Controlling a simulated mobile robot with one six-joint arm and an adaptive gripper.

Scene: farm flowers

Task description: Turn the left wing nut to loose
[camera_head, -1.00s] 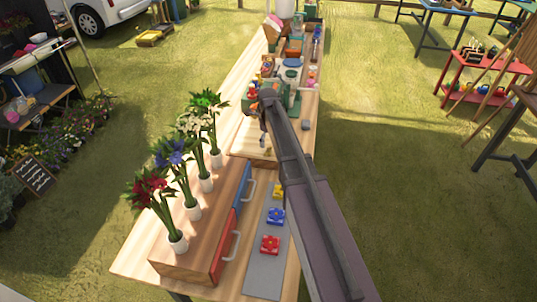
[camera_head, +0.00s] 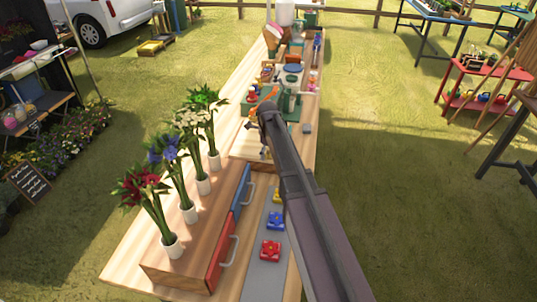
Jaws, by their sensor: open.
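My arm reaches from the bottom right up to the middle of the bench. My gripper (camera_head: 265,151) hangs below the arm's end over a pale wooden board, small and partly covered by the arm. It is open, and I see nothing held in it. The left wing nut cannot be made out. A green fixture (camera_head: 289,104) with small orange and yellow parts stands just beyond the arm's end. I cannot tell whether any of these parts is a wing nut.
The long wooden bench (camera_head: 128,262) carries flowers in white vases (camera_head: 172,246) at left. A drawer box with a red front (camera_head: 223,262) and a blue front (camera_head: 241,192) stands beside a grey strip (camera_head: 262,283) with red (camera_head: 270,250) and blue (camera_head: 275,221) blocks. Grass lies right.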

